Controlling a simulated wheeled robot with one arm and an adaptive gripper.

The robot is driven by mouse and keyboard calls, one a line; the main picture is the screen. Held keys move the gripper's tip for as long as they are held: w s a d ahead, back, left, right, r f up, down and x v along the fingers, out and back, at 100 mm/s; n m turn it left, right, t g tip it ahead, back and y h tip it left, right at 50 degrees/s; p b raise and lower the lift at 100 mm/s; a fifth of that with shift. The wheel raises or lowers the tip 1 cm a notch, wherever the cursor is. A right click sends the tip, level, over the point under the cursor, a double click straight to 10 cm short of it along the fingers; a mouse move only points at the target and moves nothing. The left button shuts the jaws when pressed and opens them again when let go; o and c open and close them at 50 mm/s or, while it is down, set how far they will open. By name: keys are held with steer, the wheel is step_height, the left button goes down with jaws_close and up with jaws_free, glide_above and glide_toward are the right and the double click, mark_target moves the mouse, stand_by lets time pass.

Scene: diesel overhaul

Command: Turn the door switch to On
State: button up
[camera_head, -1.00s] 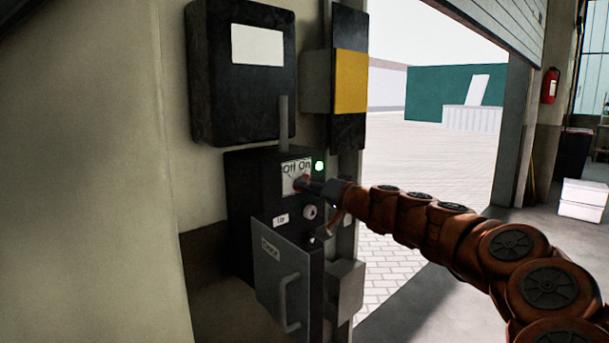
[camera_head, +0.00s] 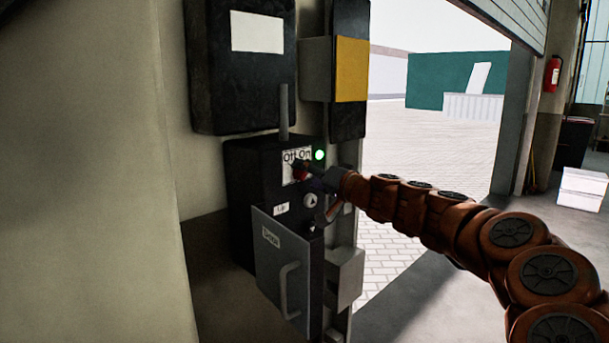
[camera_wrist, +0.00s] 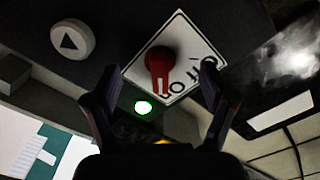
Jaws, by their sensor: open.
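The door switch is a red knob (camera_wrist: 158,62) on a white Off/On plate (camera_wrist: 187,30) in the wrist view. Its white-marked handle points down in that view, toward the word On. In the head view the plate (camera_head: 288,160) sits on the dark control box (camera_head: 245,180), with Off on the left and On on the right. My gripper (camera_wrist: 160,72) is open, one finger on each side of the knob, with visible gaps in the wrist view.
A lit green lamp (camera_head: 320,155) is beside the plate. A black box (camera_head: 240,85) is above. The doorway on the right is open.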

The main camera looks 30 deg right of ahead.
stand_by(0.5)
steer(key=b+v, duration=0.3)
steer(key=v, duration=0.4)
stand_by(0.5)
